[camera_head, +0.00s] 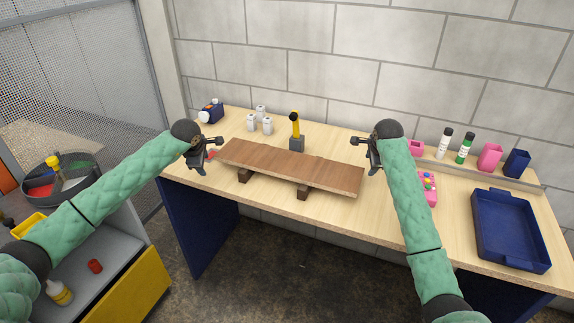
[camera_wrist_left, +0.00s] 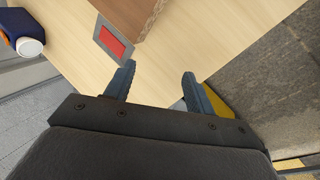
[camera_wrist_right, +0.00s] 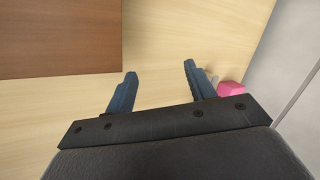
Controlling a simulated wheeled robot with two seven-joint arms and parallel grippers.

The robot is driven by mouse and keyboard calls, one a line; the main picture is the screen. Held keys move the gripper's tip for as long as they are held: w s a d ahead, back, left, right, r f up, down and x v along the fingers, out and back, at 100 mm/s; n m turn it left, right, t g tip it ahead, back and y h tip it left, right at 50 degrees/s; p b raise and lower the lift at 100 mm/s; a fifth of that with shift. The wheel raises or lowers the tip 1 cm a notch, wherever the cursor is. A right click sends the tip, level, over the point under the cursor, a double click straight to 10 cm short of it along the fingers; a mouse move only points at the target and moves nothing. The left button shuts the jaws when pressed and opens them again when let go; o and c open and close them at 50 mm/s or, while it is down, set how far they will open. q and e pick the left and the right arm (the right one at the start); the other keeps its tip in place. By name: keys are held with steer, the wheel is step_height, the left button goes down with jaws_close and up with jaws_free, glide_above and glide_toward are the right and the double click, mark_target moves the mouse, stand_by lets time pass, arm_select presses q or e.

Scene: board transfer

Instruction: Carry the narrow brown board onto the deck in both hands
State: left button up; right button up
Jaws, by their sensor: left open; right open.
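The narrow brown board (camera_head: 290,165) lies flat across two dark blocks, raised above the pale wooden bench top (camera_head: 400,225). Its left end shows in the left wrist view (camera_wrist_left: 135,15) and its right end in the right wrist view (camera_wrist_right: 60,40). My left gripper (camera_head: 208,150) is open and empty, just off the board's left end. It also shows in the left wrist view (camera_wrist_left: 158,82). My right gripper (camera_head: 366,150) is open and empty, near the board's right end, not touching it. I cannot tell which surface is the deck.
A yellow-handled tool (camera_head: 295,130) stands behind the board, with white containers (camera_head: 260,120) to its left. A red patch in a grey frame (camera_wrist_left: 113,42) lies by the board's left end. A grey wall is behind.

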arm_select(q)
steer(key=shift+w+f, duration=0.2)
steer(key=shift+f, duration=0.25)
arm_select(e)
steer(key=shift+w+f, duration=0.2)
steer(key=shift+f, duration=0.25)
arm_select(q)
steer(key=shift+d+f, duration=0.1)
steer(key=shift+d, duration=0.1)
arm_select(e)
steer(key=shift+a+f, duration=0.1)
steer(key=shift+a, duration=0.05)
arm_select(q)
steer(key=shift+w+d+f, duration=0.1)
steer(key=shift+d, duration=0.45)
arm_select(e)
steer(key=shift+w+a+f, duration=0.1)
steer(key=shift+a, duration=0.5)
arm_select(q)
steer(key=shift+d, duration=0.25)
arm_select(e)
steer(key=shift+a, duration=0.2)
